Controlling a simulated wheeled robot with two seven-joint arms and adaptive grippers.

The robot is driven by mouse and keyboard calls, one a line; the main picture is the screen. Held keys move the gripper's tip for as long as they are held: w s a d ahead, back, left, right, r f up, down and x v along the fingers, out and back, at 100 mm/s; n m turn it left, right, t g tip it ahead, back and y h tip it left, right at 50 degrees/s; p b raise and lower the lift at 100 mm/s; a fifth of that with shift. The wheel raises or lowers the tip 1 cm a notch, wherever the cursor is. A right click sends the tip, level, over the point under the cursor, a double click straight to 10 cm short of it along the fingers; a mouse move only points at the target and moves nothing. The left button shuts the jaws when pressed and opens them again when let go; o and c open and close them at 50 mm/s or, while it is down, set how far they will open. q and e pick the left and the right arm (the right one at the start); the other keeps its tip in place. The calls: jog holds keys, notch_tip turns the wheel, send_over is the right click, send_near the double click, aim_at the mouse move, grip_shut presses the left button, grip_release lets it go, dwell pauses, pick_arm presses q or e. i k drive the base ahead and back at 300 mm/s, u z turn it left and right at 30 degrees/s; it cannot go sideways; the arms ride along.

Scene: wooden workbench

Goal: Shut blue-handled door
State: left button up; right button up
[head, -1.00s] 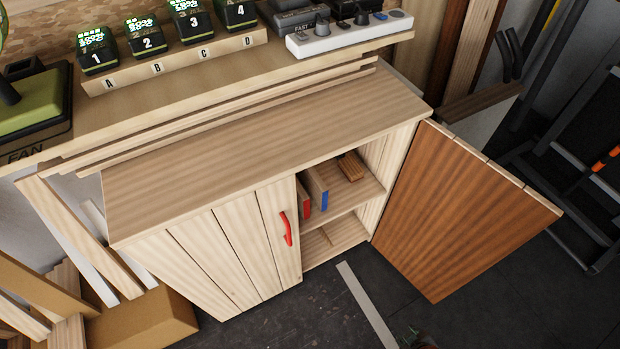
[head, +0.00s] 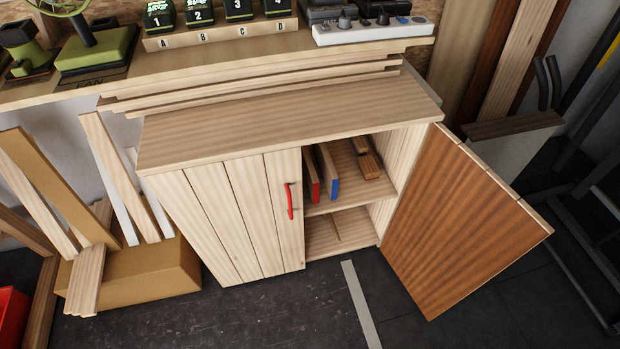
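The wooden cabinet (head: 290,115) stands below the workbench in the head view. Its right door (head: 462,225) is swung wide open to the right, with its brown inner face toward me. No blue handle shows on it; its outer face is hidden. The left door (head: 230,215) is shut and carries a red handle (head: 290,201). Neither of my grippers is in view.
Inside the cabinet, red-edged and blue-edged boards (head: 333,188) and small wood blocks (head: 369,165) lie on the upper shelf. A cardboard box (head: 150,278) with leaning planks stands at left. A dark metal rack (head: 585,235) is at right.

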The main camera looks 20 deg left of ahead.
aim_at(456, 225)
jog(key=z, duration=0.1)
jog(key=k, duration=0.55)
jog(key=u, duration=0.7)
jog(key=k, duration=0.75)
jog(key=z, duration=0.85)
jog(key=i, duration=1.25)
jog(key=u, duration=0.65)
